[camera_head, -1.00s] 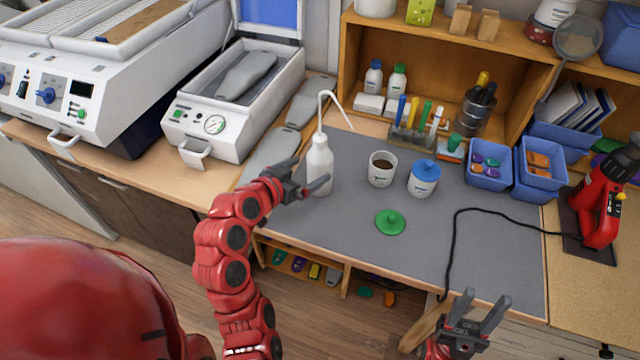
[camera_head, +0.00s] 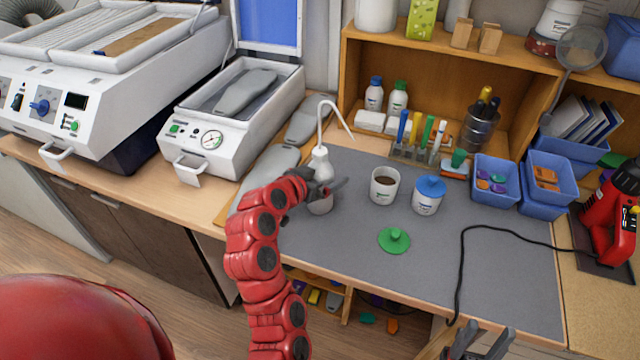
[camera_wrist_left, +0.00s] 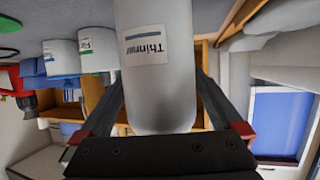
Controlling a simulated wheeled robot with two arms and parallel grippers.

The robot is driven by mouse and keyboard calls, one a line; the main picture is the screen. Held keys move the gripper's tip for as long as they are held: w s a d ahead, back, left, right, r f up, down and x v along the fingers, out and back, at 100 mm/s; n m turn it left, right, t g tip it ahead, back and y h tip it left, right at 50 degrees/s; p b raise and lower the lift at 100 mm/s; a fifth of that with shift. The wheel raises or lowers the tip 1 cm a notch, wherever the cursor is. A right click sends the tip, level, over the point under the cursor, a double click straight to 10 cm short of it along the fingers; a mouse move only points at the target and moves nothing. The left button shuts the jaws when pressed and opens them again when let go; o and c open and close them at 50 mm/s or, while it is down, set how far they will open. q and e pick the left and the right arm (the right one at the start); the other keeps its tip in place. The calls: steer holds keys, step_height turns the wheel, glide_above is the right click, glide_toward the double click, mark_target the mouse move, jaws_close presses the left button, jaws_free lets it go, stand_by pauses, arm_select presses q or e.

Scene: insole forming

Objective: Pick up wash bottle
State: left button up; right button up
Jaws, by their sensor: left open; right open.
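The white wash bottle (camera_head: 321,160) with its bent spout stands upright on the grey mat (camera_head: 475,265). In the left wrist view the bottle (camera_wrist_left: 158,70) fills the middle, its label starting with "Thinn". My left gripper (camera_head: 324,190) is at the bottle's body, with one finger on either side. The wrist view shows the fingers (camera_wrist_left: 160,100) spread around it; whether they touch it is unclear. The gripper hides part of the bottle's middle. My right gripper (camera_head: 488,342) is open and empty at the bottom edge, partly cut off.
Right of the bottle stand a cup of brown liquid (camera_head: 384,185) and a blue-lidded jar (camera_head: 428,195). A green lid (camera_head: 394,240) lies in front. A white machine (camera_head: 235,118) stands left, with grey insole shapes beside the bottle. A black cord crosses the right of the mat.

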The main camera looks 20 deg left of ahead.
arm_select(q)
steer(key=shift+w+f, duration=0.15)
steer(key=shift+w, duration=0.15)
jaws_close()
stand_by(0.3)
